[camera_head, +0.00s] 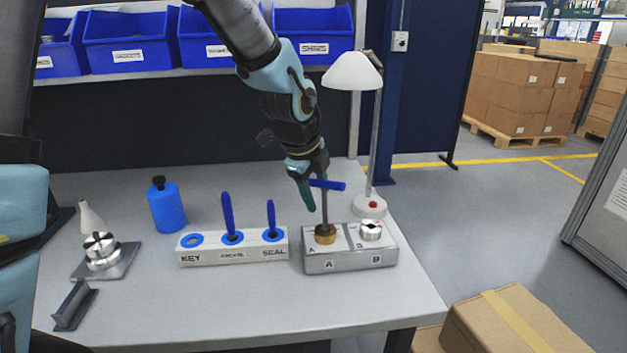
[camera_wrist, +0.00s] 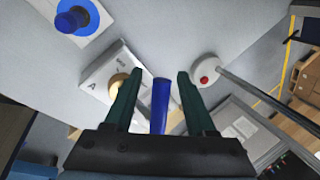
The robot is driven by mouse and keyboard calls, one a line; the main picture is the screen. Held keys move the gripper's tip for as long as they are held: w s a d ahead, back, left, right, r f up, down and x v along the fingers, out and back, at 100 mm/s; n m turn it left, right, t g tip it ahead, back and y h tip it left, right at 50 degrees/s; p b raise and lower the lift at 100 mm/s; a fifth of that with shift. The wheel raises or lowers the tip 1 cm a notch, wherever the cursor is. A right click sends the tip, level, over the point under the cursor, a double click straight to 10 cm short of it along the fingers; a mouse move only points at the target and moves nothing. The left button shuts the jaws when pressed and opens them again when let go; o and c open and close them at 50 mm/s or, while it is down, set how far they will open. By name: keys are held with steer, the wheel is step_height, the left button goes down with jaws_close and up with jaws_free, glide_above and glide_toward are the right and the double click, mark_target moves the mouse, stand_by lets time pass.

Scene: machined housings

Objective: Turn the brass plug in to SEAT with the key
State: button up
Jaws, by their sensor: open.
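The key, with a blue crossbar handle (camera_head: 334,185) on a dark shaft, stands upright on the brass plug (camera_head: 325,236) in port A of the grey housing (camera_head: 350,261). The seating of its lower end is too small to make out. My gripper (camera_head: 317,196) is at the handle with its fingers pointing down. In the wrist view, my gripper (camera_wrist: 160,74) is open. The blue handle (camera_wrist: 160,108) lies between the two green fingers, with a gap on each side. The brass plug (camera_wrist: 118,82) shows partly behind the left finger. The SEAT mark is not readable.
A silver plug (camera_head: 371,230) sits in port B. The white rack (camera_head: 232,256) has an empty KEY hole and two blue-handled tools. A lamp (camera_head: 369,205) stands close behind the housing. A blue bottle (camera_head: 166,208) and a metal fixture (camera_head: 103,258) are at left.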

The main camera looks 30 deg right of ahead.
steer(key=shift+f, duration=0.2)
jaws_close()
stand_by(0.4)
steer(key=shift+r+p, duration=0.2)
steer(key=shift+p, duration=0.6)
steer(key=m+g+p, duration=0.1)
steer(key=m+p, duration=0.1)
steer(key=p, duration=0.2)
steer(key=shift+w+f+m, duration=0.1)
steer(key=shift+m, duration=0.2)
steer(key=shift+f, duration=0.1)
